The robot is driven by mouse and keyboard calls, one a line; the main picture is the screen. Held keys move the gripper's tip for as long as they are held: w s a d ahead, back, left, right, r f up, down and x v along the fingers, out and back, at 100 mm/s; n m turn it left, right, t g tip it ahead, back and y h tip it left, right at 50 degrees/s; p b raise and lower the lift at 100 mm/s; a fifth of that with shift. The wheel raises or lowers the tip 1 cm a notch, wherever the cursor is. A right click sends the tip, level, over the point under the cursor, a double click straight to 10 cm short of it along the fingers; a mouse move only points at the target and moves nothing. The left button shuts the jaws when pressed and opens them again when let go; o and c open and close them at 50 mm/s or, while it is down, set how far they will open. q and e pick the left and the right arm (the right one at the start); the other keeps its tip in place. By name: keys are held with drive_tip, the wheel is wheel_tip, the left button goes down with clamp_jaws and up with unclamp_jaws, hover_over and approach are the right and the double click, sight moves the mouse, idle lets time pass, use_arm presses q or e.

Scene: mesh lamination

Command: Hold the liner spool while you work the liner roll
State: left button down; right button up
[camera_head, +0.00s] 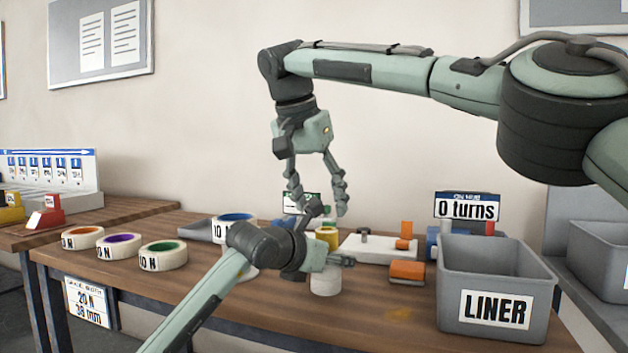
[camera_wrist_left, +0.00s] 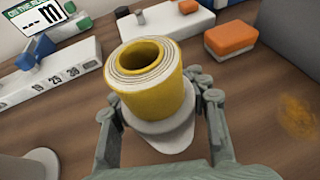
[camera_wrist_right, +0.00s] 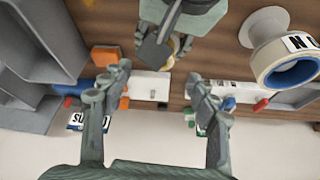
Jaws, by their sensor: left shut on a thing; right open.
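The liner spool is a yellow hollow cylinder with white layered edges; it shows in the left wrist view (camera_wrist_left: 150,85) and in the head view (camera_head: 327,238). My left gripper (camera_head: 331,244) is shut on it, with one finger on each side in the left wrist view. A white round piece (camera_head: 325,281) sits below the spool in the head view. My right gripper (camera_head: 318,209) is open and empty, pointing down just above the spool and left gripper. In the right wrist view its fingers (camera_wrist_right: 158,82) are spread, and my left gripper hides most of the spool.
A grey bin marked LINER (camera_head: 456,262) stands at the right. An orange block (camera_head: 407,271) and a white fixture (camera_head: 380,247) lie behind and beside the spool. Tape rolls (camera_head: 163,255) line the left. A sign reads 0 turns (camera_head: 466,208).

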sight(330, 227)
drive_tip(key=x, duration=0.7)
drive_tip(key=shift+c, duration=0.4)
clamp_jaws()
idle(0.4)
drive_tip(key=shift+r, duration=1.45)
drive_tip(key=shift+r, duration=2.25)
